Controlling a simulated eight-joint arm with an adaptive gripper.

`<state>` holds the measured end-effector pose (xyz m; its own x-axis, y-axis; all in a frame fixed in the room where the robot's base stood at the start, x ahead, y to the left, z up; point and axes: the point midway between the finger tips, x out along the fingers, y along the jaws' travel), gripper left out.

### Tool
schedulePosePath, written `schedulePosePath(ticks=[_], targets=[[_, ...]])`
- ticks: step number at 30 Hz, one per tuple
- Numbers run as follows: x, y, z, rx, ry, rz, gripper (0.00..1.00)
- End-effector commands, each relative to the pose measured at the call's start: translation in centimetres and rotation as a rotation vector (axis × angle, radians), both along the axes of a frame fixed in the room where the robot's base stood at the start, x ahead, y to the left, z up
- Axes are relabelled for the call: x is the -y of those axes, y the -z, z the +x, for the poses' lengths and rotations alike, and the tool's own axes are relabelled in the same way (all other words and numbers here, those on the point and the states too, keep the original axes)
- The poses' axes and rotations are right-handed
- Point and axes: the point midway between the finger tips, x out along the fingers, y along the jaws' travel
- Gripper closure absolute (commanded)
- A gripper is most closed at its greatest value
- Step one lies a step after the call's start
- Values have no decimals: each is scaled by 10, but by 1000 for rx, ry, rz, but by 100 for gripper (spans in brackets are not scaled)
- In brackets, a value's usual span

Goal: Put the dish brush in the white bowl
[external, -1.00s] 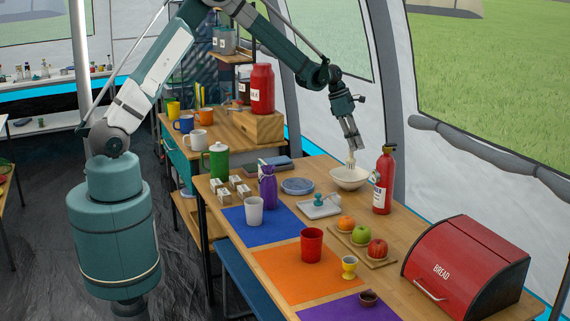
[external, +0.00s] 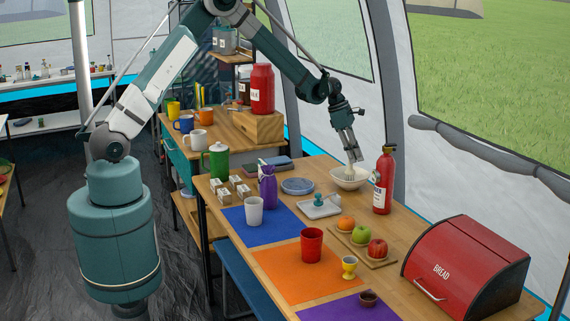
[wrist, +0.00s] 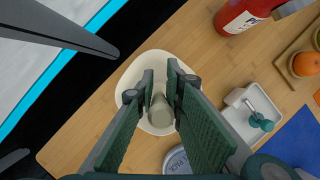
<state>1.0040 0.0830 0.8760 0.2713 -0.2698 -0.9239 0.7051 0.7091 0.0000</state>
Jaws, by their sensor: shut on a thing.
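The white bowl (external: 344,184) stands upright at the far end of the table, and its rim also shows in the wrist view (wrist: 128,82). My gripper (external: 354,158) points down over the bowl, its fingertips close to the rim height. In the wrist view my gripper (wrist: 160,82) is shut on a pale beige thing that looks like the dish brush (wrist: 160,112). The brush is inside the bowl's outline, its lower part down in the bowl. The fingers hide part of it, and I cannot tell whether it touches the bottom.
A red fire extinguisher (external: 384,182) stands close to the bowl's right. A white tray (external: 330,211) with a teal-knobbed item (external: 318,199) and blue plates (external: 297,186) are nearby. A fruit board (external: 382,262) and red bread box (external: 466,265) are nearer the front.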

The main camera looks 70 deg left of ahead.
Motion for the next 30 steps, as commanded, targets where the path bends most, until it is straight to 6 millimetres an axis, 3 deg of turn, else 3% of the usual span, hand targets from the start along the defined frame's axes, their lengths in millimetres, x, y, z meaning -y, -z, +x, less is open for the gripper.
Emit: schedulePosePath(ticks=[4,5,8,30], targets=[[0,0,0,0,0,0,100],[0,0,0,0,0,0,84],[0,0,0,0,0,0,71],[-2,0,-2,0,0,0,71]])
